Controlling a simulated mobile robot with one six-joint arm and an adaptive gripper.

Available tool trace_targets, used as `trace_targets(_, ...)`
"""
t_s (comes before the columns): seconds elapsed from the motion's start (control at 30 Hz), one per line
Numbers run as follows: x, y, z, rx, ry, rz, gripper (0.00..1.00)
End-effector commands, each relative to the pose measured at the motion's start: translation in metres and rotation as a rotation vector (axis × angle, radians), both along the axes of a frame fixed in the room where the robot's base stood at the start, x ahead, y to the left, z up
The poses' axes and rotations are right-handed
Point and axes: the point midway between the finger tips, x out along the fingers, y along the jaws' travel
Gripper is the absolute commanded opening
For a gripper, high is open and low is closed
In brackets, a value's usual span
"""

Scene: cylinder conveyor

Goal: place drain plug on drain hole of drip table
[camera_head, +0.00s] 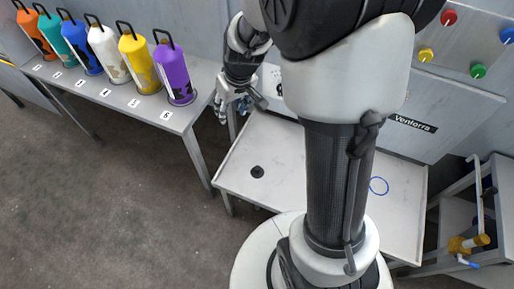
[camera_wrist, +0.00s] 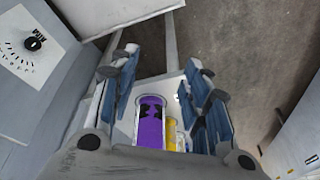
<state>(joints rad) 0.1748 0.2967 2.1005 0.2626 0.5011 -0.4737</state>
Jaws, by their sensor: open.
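A small black round piece (camera_head: 257,171), which looks like the drain plug, sits on the left part of the grey drip table (camera_head: 240,180). I cannot tell from here whether it lies on bare surface or over a hole. A blue ring (camera_head: 378,186) marks the right part of the table; no separate drain hole is clear, and my arm covers the middle. My gripper (camera_head: 234,106) is above the table's back left corner, away from the black piece. In the wrist view my gripper (camera_wrist: 163,75) is open, with nothing held between its blue-padded fingers.
A side table (camera_head: 110,95) at left bears several coloured cylinders with handles; the purple one (camera_head: 174,74) is nearest and also shows in the wrist view (camera_wrist: 151,122). A panel with coloured knobs (camera_head: 465,40) stands back right. A metal rack (camera_head: 470,200) stands right.

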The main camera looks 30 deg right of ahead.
Motion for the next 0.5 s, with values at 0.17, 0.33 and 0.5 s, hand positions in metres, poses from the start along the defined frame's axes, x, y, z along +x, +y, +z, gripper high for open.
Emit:
trace_targets(0.17, -0.059, 0.027, 0.078, -0.007, -0.044, -0.004, 0.43)
trace_targets(0.33, -0.126, 0.043, 0.123, -0.020, -0.075, -0.024, 0.43)
trace_targets(0.5, -0.189, 0.048, 0.142, -0.037, -0.106, -0.057, 0.43)
